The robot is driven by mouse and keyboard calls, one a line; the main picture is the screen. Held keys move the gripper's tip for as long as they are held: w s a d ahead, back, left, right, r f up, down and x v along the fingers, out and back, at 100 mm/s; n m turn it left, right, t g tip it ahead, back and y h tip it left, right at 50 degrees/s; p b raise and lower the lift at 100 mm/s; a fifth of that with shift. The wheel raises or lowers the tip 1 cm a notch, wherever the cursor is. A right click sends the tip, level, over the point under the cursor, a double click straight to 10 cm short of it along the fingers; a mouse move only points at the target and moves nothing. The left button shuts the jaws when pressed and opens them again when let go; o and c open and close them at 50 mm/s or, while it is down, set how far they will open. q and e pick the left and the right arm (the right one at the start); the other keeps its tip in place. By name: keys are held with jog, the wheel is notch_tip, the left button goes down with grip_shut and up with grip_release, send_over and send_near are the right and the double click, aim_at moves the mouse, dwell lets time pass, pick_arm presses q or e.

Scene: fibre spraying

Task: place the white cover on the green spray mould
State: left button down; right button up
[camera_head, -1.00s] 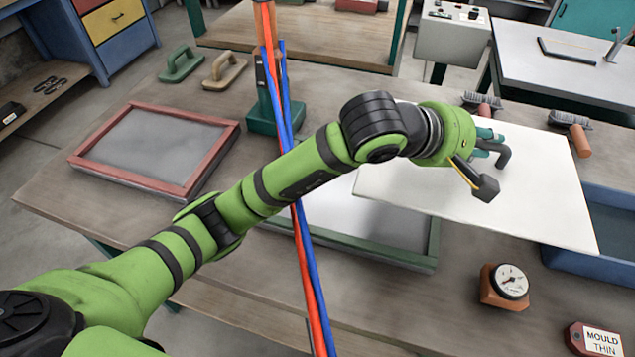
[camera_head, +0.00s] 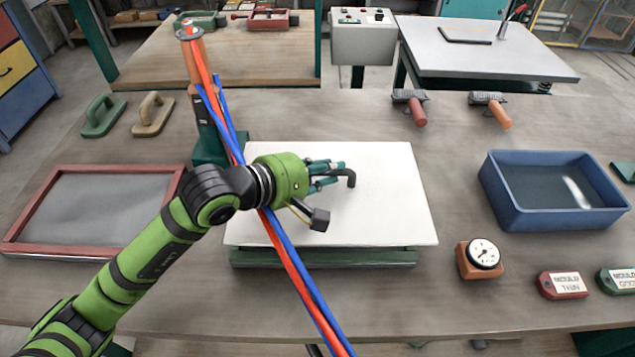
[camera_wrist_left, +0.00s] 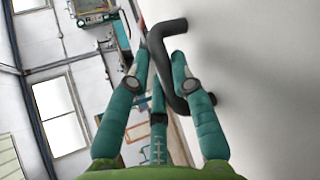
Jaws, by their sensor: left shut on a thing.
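The white cover (camera_head: 395,195) is a flat plate with a dark bent handle (camera_head: 350,178). It lies roughly level over the green spray mould (camera_head: 330,258), and only the mould's front green edge shows below it. Whether the cover touches the mould or hangs just above it, I cannot tell. My left gripper (camera_head: 338,173) has teal fingers shut on the cover's handle. In the left wrist view the fingers (camera_wrist_left: 165,65) close around the dark handle (camera_wrist_left: 178,88), with the white cover (camera_wrist_left: 260,70) on the right. My right gripper is not in view.
A red-framed mould (camera_head: 95,208) lies at the left. A spray stand (camera_head: 205,130) with red and blue hoses rises behind the cover's left corner. A blue tub (camera_head: 550,205), a gauge (camera_head: 480,258) and a red "MOULD THIN" sign (camera_head: 563,285) are at the right.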

pick_arm(q)
jog(key=shift+s+a+f, duration=0.15)
jog(key=shift+a+f, duration=0.2)
jog(key=shift+a, duration=0.3)
notch_tip(320, 180, down, 3)
jog(key=shift+f+p, duration=0.15)
jog(key=shift+p, duration=0.5)
jog(key=shift+f, duration=0.35)
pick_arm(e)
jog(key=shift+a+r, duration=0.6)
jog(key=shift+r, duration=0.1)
pick_arm(q)
jog(key=shift+f, duration=0.15)
jog(key=c, duration=1.1)
grip_release()
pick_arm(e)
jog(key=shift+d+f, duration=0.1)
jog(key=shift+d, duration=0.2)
